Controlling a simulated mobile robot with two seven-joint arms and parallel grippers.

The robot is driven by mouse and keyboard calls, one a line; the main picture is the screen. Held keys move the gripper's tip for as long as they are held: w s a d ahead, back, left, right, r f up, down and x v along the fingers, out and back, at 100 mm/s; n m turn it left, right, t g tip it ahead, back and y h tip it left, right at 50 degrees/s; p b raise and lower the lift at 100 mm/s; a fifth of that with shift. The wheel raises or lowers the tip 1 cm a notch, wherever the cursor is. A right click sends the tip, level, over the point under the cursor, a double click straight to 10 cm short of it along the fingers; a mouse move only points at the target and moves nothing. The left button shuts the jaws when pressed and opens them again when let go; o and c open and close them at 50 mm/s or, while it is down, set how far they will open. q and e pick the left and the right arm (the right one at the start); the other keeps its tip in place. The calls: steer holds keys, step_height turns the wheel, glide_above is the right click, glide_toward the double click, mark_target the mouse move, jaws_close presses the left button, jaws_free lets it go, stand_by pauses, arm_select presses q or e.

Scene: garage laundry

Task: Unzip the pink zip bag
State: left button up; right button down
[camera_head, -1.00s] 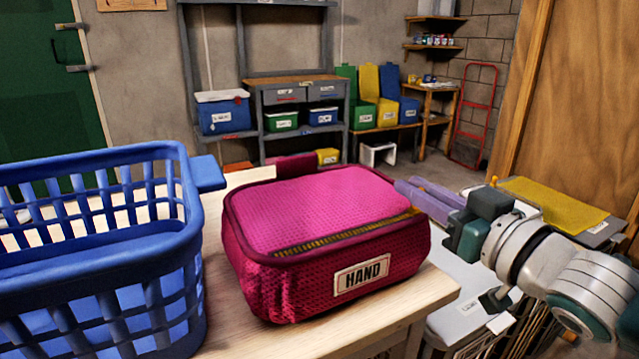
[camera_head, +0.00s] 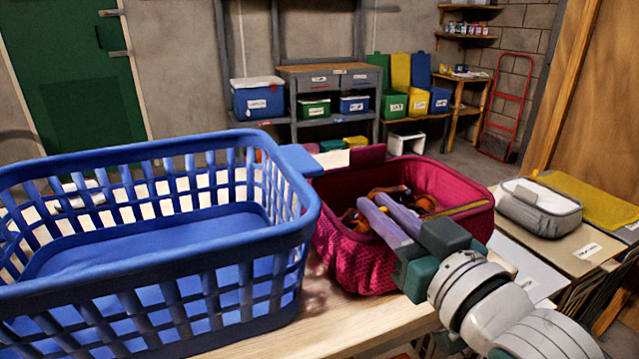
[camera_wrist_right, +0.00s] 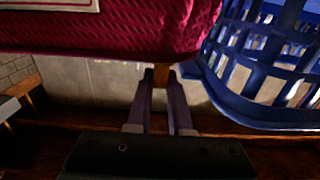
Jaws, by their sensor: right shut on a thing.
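The pink zip bag (camera_head: 345,265) stands on the pale wooden table, right of the blue basket. Its top is open, and its inside shows orange-brown items (camera_head: 415,200). A yellow-brown strip of zip (camera_head: 465,208) runs along its right rim. My right gripper (camera_head: 376,212) is at the bag's front rim, its fingers in front of the opening. It is shut on a small orange-brown piece (camera_wrist_right: 160,76), seemingly the zip pull. In the right wrist view the bag's pink wall (camera_wrist_right: 130,30) is just beyond the fingertips. My left gripper is not in view.
The blue basket (camera_head: 290,230) stands close against the bag's left side. A grey pouch (camera_head: 541,208) and a yellow cloth (camera_head: 595,199) lie on a surface at the right. The table's (camera_head: 330,325) front strip is bare.

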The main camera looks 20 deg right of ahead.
steer(key=shift+a, duration=0.4)
steer(key=c, duration=0.8)
jaws_free()
steer(key=s, duration=1)
steer(key=shift+d+p, duration=0.4)
